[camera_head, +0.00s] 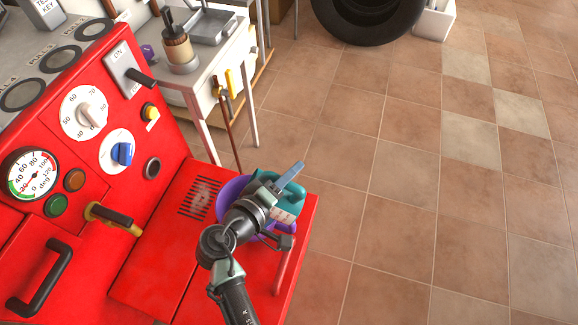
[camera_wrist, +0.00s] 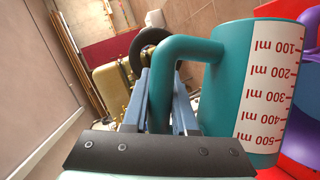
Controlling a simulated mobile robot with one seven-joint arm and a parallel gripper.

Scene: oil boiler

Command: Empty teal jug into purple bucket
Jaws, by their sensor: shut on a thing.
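The teal jug (camera_head: 291,199) is at the far right end of the red boiler top in the head view, beside and partly over the purple bucket (camera_head: 231,190). My gripper (camera_head: 288,177) is shut on the jug's handle. In the wrist view the handle passes between the blue fingers (camera_wrist: 172,100), and the jug (camera_wrist: 232,85) shows its white millilitre scale. The bucket's purple edge (camera_wrist: 302,135) shows at the right there. My wrist hides much of the bucket in the head view. I cannot see inside either vessel, and the jug's exact tilt is unclear.
The red boiler (camera_head: 150,255) has a dial, knobs and a protruding brass-collared lever (camera_head: 112,217) left of my arm. The tiled floor at right is clear.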

